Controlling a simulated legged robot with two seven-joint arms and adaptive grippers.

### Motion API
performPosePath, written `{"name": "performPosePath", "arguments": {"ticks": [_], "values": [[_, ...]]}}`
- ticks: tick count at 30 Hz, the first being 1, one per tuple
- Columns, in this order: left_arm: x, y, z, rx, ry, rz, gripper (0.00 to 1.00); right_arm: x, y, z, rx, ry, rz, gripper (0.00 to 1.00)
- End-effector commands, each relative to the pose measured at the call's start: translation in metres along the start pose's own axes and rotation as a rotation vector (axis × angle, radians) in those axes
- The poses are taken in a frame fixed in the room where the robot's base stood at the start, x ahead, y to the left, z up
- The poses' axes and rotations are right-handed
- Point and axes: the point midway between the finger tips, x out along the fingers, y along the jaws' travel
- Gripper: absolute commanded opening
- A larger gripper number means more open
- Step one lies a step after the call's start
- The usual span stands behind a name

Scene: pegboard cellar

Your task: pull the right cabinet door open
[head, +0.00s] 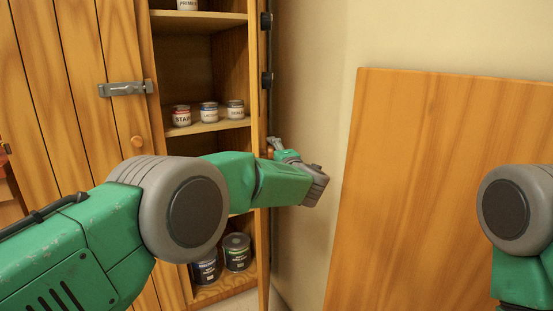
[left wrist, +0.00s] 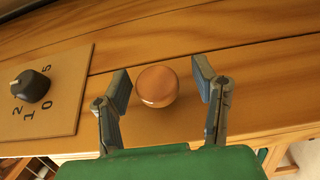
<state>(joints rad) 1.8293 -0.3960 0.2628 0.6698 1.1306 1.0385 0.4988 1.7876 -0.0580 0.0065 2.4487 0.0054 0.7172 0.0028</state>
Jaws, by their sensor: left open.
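The right cabinet door (head: 258,75) stands swung out from the cabinet, seen nearly edge-on in the head view. Its round wooden knob (left wrist: 157,88) shows clearly in the left wrist view. My left gripper (head: 277,149) is at the outer side of this door, partly hidden by its own wrist. In the left wrist view the open fingers of my left gripper (left wrist: 162,76) stand on either side of the knob, with gaps visible on both sides. My right gripper is out of view.
The left cabinet door (head: 60,90) is shut, with a metal latch (head: 125,88) and knob (head: 137,141). Shelves hold small jars (head: 209,112) and cans (head: 237,252). A dial (left wrist: 30,86) sits beside the knob. A wooden panel (head: 430,190) stands at right.

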Motion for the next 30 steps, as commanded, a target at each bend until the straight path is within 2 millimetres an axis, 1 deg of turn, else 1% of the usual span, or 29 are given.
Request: {"name": "performPosePath", "arguments": {"ticks": [5,12,15,19,27,29,30], "values": [[-0.017,0.0,0.002,0.002,-0.002,-0.001,0.54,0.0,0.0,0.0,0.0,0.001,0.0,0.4],[-0.052,-0.002,0.004,0.004,-0.003,-0.002,0.54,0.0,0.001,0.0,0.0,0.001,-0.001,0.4],[-0.064,-0.003,0.004,0.005,-0.001,-0.003,0.54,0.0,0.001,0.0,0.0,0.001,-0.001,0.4],[-0.072,-0.004,0.004,0.004,-0.001,-0.003,0.54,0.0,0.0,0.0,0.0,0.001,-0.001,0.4],[-0.073,-0.003,0.004,0.003,-0.001,-0.002,0.54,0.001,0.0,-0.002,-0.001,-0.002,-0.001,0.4],[-0.073,-0.004,0.003,0.007,-0.002,-0.003,0.33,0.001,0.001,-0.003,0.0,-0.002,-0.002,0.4],[-0.073,-0.008,0.002,0.02,-0.006,-0.005,0.19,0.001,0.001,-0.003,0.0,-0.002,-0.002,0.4]]}}
